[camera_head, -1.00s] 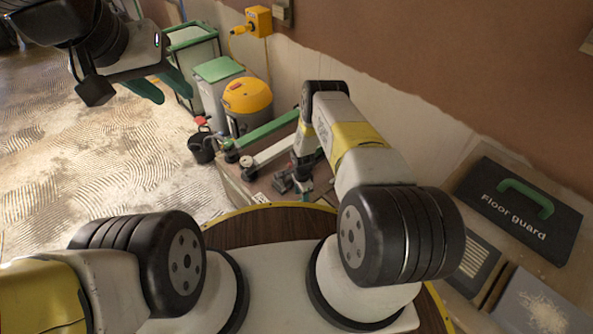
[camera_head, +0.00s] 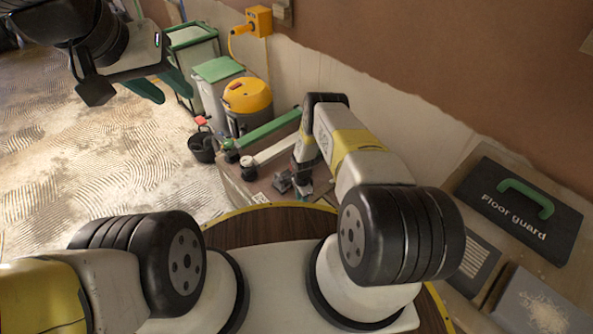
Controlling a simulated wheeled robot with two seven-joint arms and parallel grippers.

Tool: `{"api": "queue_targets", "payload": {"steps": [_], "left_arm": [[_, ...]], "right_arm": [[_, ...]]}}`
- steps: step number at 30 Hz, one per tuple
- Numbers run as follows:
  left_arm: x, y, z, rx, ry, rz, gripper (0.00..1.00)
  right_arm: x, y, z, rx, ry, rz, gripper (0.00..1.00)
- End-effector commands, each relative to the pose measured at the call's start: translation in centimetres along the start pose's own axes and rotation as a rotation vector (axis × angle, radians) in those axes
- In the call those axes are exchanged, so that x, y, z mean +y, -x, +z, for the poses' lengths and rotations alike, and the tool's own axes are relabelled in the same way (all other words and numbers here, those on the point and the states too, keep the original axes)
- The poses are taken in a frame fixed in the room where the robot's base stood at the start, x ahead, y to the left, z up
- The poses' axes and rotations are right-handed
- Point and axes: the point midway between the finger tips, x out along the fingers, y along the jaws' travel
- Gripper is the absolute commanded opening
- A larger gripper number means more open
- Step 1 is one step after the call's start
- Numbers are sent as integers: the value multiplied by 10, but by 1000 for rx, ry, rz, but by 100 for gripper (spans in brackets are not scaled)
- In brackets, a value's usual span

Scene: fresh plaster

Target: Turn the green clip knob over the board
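My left gripper (camera_head: 174,94) hangs at the upper left above the floor. Its two dark green fingers are apart with nothing between them. My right arm reaches back to my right gripper (camera_head: 293,188), which is low over a brown board (camera_head: 236,183). Its fingers are small and dark, and I cannot tell whether they are apart or hold anything. A green bar (camera_head: 268,129) and a white bar (camera_head: 275,150) lie across the board, with small round knobs at their near-left ends. A greenish knob (camera_head: 231,146) is at the green bar's end. I cannot tell for certain which is the clip knob.
A yellow-topped vacuum (camera_head: 247,97), a grey bin with a green lid (camera_head: 218,70) and a black bucket (camera_head: 202,148) stand behind the board. A black "Floor guard" case (camera_head: 518,210) lies at the right. The combed floor (camera_head: 80,140) at left is clear.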

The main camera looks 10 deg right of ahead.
Motion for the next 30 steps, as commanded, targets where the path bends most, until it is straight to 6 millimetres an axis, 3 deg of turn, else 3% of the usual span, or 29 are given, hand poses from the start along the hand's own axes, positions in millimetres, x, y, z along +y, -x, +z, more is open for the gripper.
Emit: {"api": "queue_targets", "payload": {"steps": [11, 30], "left_arm": [[0, 0, 0, 0, 0, 0, 36], [0, 0, 0, 0, 0, 0, 36]], "right_arm": [[-1, 0, 0, 0, 150, 0, 0], [-2, 1, 1, 0, 741, -1, 0]]}}
